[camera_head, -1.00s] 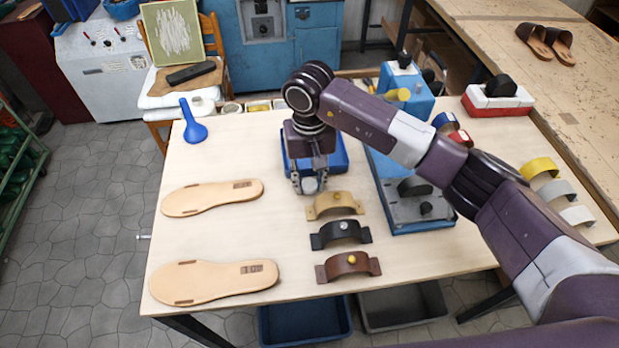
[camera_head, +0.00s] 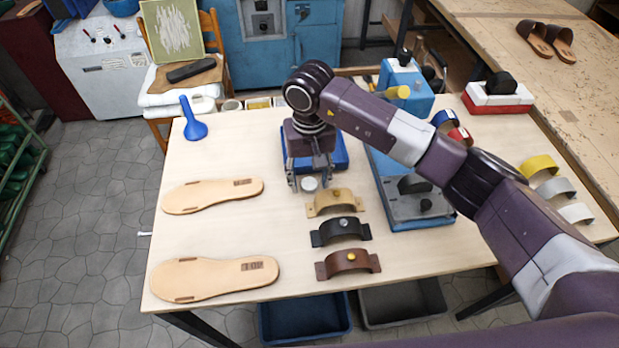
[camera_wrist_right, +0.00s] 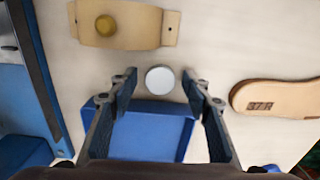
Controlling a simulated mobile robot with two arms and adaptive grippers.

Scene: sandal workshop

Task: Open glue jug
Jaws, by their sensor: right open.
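A small round white lid-like disc (camera_head: 310,184) is on or just above the table, below the blue tray; it also shows in the right wrist view (camera_wrist_right: 160,79). My right gripper (camera_head: 309,182) points down over it, its fingers (camera_wrist_right: 159,82) apart on either side with gaps to the disc. My left gripper is out of view.
The blue tray (camera_head: 341,149) lies partly under my right gripper. Tan (camera_head: 335,201), black (camera_head: 340,231) and brown (camera_head: 347,262) straps lie in front. Two soles (camera_head: 214,279) lie left. A blue press (camera_head: 384,170) stands right.

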